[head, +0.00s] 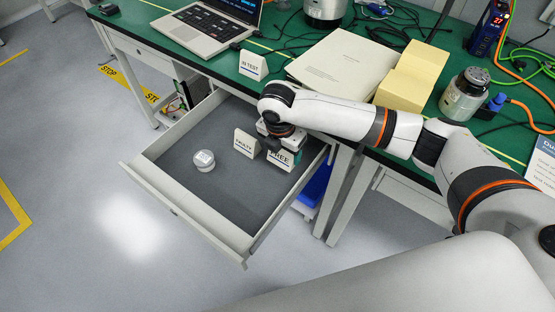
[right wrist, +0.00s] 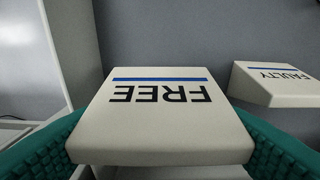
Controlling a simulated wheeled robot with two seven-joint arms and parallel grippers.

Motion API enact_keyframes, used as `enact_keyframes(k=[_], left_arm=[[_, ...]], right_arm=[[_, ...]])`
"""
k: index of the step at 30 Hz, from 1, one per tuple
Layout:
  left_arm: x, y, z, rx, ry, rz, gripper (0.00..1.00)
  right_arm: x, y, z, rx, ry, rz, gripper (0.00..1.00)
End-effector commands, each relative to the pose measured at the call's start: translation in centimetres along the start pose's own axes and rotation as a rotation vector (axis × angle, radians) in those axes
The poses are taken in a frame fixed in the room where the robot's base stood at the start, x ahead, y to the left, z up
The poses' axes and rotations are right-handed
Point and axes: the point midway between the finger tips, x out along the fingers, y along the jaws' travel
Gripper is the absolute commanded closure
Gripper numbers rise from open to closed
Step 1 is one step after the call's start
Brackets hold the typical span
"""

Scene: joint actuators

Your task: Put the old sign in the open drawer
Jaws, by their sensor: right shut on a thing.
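A white tent-shaped sign reading FREE (head: 281,159) is in my right gripper (head: 283,149), inside the open drawer (head: 182,212) at its right side. In the right wrist view the FREE sign (right wrist: 160,118) sits between the green finger pads, its text upside down. I cannot tell whether it touches the drawer floor. A FAULTY sign (head: 245,144) stands in the drawer just left of it and also shows in the right wrist view (right wrist: 275,84). An IN TEST sign (head: 253,66) stands on the green bench near the laptop. My left gripper is not in view.
A small round clear-lidded container (head: 204,160) lies in the drawer, whose front left floor is otherwise bare. On the bench (head: 289,43) are a laptop (head: 208,25), a paper stack (head: 343,65), a yellowish block (head: 411,77), a metal actuator (head: 464,96) and cables.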

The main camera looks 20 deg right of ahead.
Motion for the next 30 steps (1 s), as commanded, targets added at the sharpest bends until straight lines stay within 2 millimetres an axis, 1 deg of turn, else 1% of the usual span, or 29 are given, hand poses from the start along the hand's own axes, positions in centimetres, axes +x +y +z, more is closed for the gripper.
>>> enact_keyframes(k=[5,6,9,13,22,23,24,27,30], left_arm=[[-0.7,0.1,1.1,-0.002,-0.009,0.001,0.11],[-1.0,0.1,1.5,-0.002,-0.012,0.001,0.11],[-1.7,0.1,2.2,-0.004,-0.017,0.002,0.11],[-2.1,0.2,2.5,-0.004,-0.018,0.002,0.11],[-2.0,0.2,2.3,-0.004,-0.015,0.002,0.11],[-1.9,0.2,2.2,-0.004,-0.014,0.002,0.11],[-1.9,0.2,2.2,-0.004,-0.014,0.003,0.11],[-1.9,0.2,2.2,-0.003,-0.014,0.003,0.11],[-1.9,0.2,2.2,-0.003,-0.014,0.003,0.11]], right_arm=[[2.2,0.0,0.3,0.0,0.001,0.001,0.54],[2.9,0.1,0.4,0.0,0.0,0.002,0.54],[4.1,0.0,0.6,0.001,0.0,0.0,0.54],[4.5,0.0,0.7,0.001,0.002,-0.001,0.54],[4.6,0.0,0.7,0.001,0.001,-0.001,0.54],[4.7,0.0,0.7,0.001,0.001,-0.001,0.31],[4.7,0.0,0.7,0.001,0.001,-0.001,0.24],[4.7,0.0,0.7,0.001,0.001,-0.001,0.1],[4.7,0.0,0.7,0.001,0.001,-0.001,0.1]])
